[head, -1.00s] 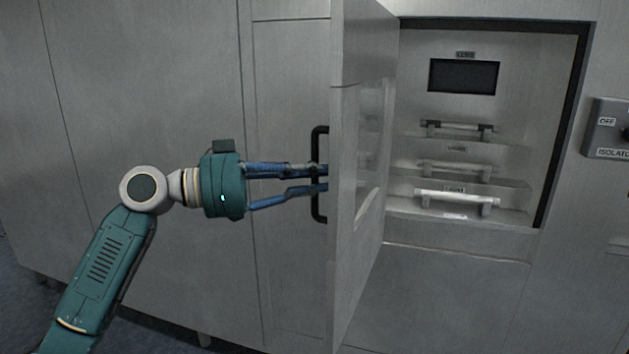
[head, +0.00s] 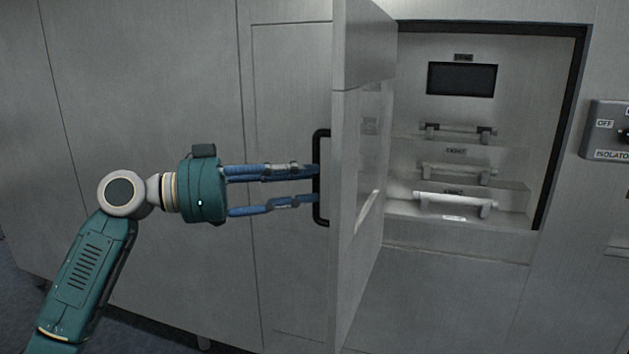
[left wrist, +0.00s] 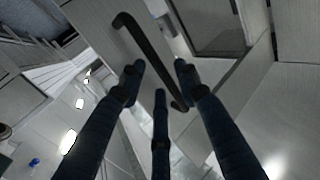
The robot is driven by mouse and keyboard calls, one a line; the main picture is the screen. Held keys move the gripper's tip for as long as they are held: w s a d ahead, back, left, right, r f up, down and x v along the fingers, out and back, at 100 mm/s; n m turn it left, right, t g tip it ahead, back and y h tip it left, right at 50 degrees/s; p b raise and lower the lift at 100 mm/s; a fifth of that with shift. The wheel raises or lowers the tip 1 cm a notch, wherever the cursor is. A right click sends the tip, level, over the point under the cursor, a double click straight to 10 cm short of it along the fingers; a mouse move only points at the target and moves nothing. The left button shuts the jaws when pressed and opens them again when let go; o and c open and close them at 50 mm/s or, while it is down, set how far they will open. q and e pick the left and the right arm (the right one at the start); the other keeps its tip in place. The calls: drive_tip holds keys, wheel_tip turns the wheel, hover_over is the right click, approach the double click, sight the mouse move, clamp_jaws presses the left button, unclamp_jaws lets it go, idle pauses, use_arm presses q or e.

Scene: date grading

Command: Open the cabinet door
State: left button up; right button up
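The cabinet door (head: 355,200) is hinged open and stands out toward me, seen almost edge-on in the head view. Its black bar handle (head: 317,148) is on its left-facing side. My left gripper (head: 313,184) is open, with its blue fingers spread at the handle and nothing gripped. In the left wrist view, the open left gripper (left wrist: 159,76) faces the handle (left wrist: 145,42), which slants across in front of the fingertips. I cannot tell whether a finger touches it. My right gripper is out of view.
The open cabinet interior (head: 515,90) shows a dark screen (head: 462,79) and several white-grey levers or bars. A grey isolator switch box (head: 606,130) is on the wall at the right. Plain metal panels (head: 150,100) lie left of the door.

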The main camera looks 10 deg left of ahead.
use_arm(q)
drive_tip(key=v, duration=0.9)
